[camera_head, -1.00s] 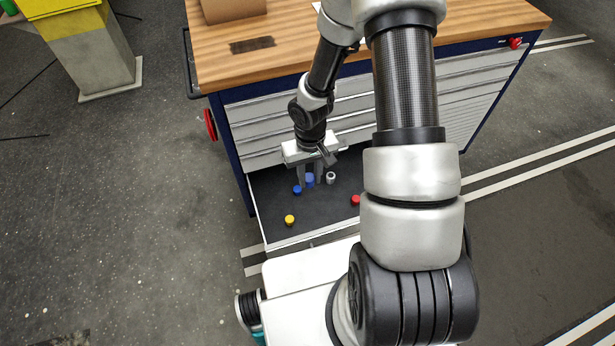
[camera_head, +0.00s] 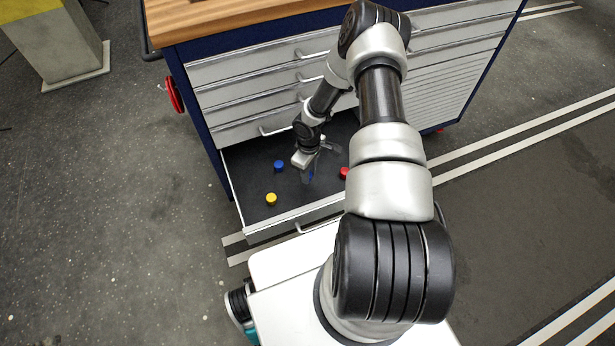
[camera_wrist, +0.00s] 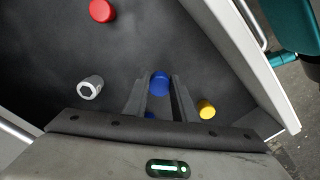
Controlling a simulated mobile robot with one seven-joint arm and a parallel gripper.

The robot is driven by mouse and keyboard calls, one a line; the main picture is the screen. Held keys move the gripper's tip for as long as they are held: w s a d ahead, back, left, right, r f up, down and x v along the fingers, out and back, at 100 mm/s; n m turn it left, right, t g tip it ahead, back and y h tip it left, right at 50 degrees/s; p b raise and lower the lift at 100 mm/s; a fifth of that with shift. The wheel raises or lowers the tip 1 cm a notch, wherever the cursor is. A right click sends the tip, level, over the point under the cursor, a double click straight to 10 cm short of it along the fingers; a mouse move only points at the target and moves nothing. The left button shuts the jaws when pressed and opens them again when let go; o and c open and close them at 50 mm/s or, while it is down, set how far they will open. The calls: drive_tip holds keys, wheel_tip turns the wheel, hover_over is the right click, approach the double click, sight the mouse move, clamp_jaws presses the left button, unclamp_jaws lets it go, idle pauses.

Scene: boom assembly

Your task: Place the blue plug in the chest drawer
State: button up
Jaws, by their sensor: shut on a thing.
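The chest drawer (camera_head: 238,205) is pulled open, with a dark floor. My gripper (camera_head: 308,180) is down in the drawer area. In the wrist view its two fingers (camera_wrist: 160,92) are shut on a blue plug (camera_wrist: 160,82), seen at the fingertips. I cannot tell whether this plug touches the drawer floor. A second blue plug (camera_head: 278,166) stands on the drawer floor to the left of my gripper. In the wrist view a bit of blue (camera_wrist: 150,115) shows between the fingers, mostly hidden.
A yellow plug (camera_head: 271,199) stands near the drawer's front left, and it shows in the wrist view (camera_wrist: 205,108). A red plug (camera_head: 344,173) stands to the right. A white plug (camera_wrist: 90,87) lies left in the wrist view. Closed drawers (camera_head: 250,95) rise behind.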

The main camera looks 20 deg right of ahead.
drive_tip(key=shift+f+b, duration=0.35)
drive_tip(key=shift+f, duration=1.85)
drive_tip(key=shift+f, duration=0.25)
drive_tip(key=o, duration=1)
